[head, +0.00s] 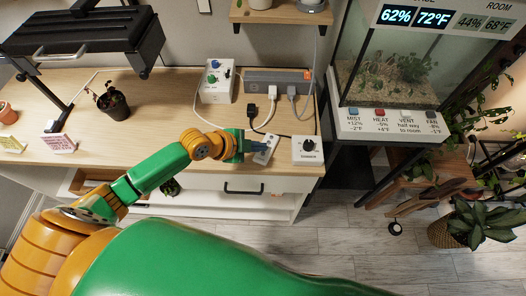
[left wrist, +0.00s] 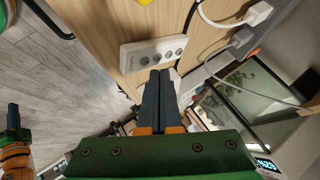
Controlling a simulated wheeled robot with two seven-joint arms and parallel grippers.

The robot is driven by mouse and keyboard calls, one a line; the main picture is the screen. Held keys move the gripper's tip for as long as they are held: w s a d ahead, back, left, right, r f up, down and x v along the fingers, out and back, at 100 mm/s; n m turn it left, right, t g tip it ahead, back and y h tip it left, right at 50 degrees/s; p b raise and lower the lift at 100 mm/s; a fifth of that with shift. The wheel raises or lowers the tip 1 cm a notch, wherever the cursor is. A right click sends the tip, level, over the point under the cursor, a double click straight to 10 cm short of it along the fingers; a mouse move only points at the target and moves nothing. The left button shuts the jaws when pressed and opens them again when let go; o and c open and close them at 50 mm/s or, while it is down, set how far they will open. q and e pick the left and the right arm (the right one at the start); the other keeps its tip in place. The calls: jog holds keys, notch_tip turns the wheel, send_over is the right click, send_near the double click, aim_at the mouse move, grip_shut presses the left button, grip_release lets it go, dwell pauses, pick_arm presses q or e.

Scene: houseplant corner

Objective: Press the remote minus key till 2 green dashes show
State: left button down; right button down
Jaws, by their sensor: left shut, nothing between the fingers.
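The remote (head: 265,150) is a slim white slab on the front right part of the wooden bench, partly hidden by my left gripper (head: 250,147) in the head view. In the left wrist view the remote (left wrist: 153,54) shows a row of several grey round keys. My left gripper (left wrist: 160,76) is shut and empty, its fingertips just at the remote's near edge; I cannot tell whether they touch it. The key markings are too small to read. I see no green dashes in either view.
A white dimmer box (head: 307,150) sits right beside the remote. Behind are a power strip (head: 277,80) with plugs and cables, and a white box with knobs (head: 216,82). A black lamp stand (head: 82,38) and potted seedling (head: 112,101) stand left. A glass terrarium (head: 390,75) stands right.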

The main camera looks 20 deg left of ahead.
dwell(0.4)
pick_arm(q)
jog(key=shift+f+b, duration=0.3)
jog(key=shift+f, duration=0.1)
jog(key=shift+f, duration=0.3)
dwell(0.3)
jog(key=shift+r+p, duration=0.5)
jog(key=shift+r, duration=0.25)
notch_tip(320, 180, up, 5)
jog(key=p, duration=0.5)
jog(key=shift+r, duration=0.1)
dwell(0.3)
